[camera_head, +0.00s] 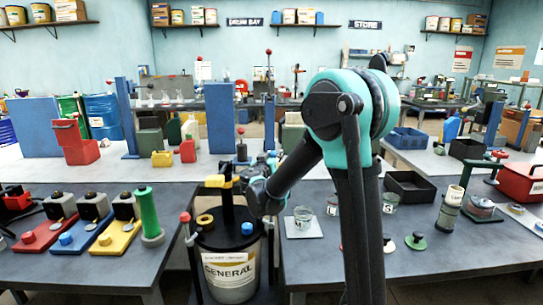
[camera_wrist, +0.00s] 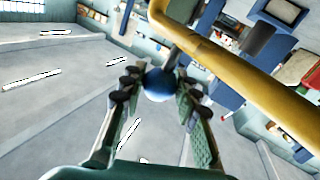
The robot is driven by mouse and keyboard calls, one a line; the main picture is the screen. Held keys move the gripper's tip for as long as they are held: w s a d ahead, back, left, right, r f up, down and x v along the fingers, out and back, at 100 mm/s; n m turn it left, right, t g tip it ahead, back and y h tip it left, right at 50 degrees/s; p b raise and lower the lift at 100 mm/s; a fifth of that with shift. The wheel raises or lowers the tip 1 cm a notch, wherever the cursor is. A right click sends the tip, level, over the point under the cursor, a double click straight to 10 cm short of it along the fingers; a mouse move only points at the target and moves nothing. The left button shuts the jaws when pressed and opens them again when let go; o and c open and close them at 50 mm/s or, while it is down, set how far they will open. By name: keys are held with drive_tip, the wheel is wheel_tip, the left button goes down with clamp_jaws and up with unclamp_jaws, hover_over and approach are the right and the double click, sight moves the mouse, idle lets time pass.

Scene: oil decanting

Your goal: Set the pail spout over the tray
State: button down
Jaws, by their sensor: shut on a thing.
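A pail (camera_head: 231,276) with a white "GENERAL" label stands at the table gap. A black post with a yellow top piece (camera_head: 219,182) rises from it; I take this top piece for the spout. My gripper (camera_head: 258,178) is beside the post's top, partly hidden by my arm. In the wrist view, my gripper (camera_wrist: 157,88) is shut on a blue ball knob (camera_wrist: 158,84) with a dark stem. A yellow tube (camera_wrist: 235,75) crosses close by. A black tray (camera_head: 410,198) lies to the right; a white plate (camera_head: 303,234) with a beaker is nearer.
Coloured bases (camera_head: 92,235) and a green cylinder (camera_head: 148,212) stand on the left table.

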drive_tip(key=c, duration=1.1)
unclamp_jaws()
drive_tip(key=v, duration=1.2)
